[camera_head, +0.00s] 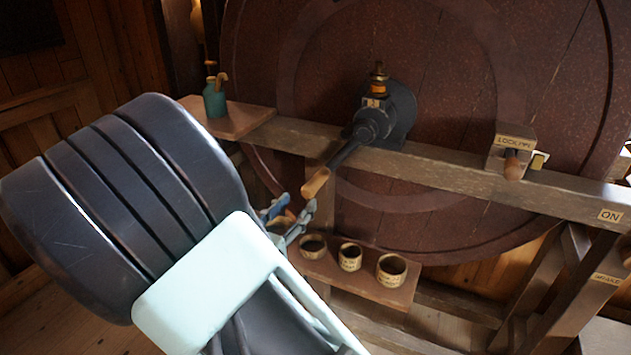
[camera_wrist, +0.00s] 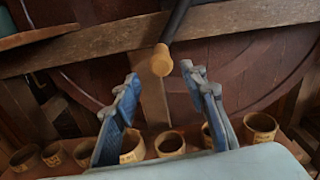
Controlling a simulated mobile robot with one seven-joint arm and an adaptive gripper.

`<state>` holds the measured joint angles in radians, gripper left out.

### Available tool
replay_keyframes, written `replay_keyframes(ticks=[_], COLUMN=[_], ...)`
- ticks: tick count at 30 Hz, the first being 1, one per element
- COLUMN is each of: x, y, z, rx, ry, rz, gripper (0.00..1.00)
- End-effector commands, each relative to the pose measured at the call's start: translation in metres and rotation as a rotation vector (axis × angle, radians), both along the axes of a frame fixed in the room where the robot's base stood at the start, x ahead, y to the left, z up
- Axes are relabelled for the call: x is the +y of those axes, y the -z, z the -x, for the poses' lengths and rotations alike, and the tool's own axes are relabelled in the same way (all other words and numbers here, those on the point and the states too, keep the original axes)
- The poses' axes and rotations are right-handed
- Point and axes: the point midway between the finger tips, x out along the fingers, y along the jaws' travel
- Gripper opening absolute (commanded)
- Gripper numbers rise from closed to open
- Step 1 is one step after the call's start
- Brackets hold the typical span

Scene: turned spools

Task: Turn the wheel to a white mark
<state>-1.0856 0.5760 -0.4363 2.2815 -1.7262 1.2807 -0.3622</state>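The wheel (camera_head: 450,75) is a large dark red-brown disc standing upright behind a wooden beam. A dark hub (camera_head: 392,115) sits at its middle, with a crank arm (camera_head: 347,153) slanting down-left to a pale wooden handle (camera_head: 316,184). My gripper (camera_head: 289,212) is open, below and left of the handle in the head view.
The beam (camera_head: 440,170) crosses the wheel, carrying a small labelled box with a wooden knob (camera_head: 513,165) and an ON label (camera_head: 610,215). A low shelf (camera_head: 335,272) holds several small cups. A teal bottle (camera_head: 214,98) stands on the left ledge (camera_head: 240,118).

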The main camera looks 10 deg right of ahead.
Motion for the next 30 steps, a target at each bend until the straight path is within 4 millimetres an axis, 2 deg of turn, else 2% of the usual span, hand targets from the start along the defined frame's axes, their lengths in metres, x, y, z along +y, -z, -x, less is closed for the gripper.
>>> replay_keyframes(ticks=[15,21,29,30], x=[-0.054,-0.061,-0.062,-0.062], y=[0.001,0.000,0.000,0.000], z=[-0.070,-0.081,-0.082,-0.082], rx=[-0.001,0.000,0.000,0.000], ry=[0.007,0.005,0.005,0.005], rz=[-0.002,-0.001,-0.003,-0.003], gripper=[0.39,0.39,0.39,0.36])
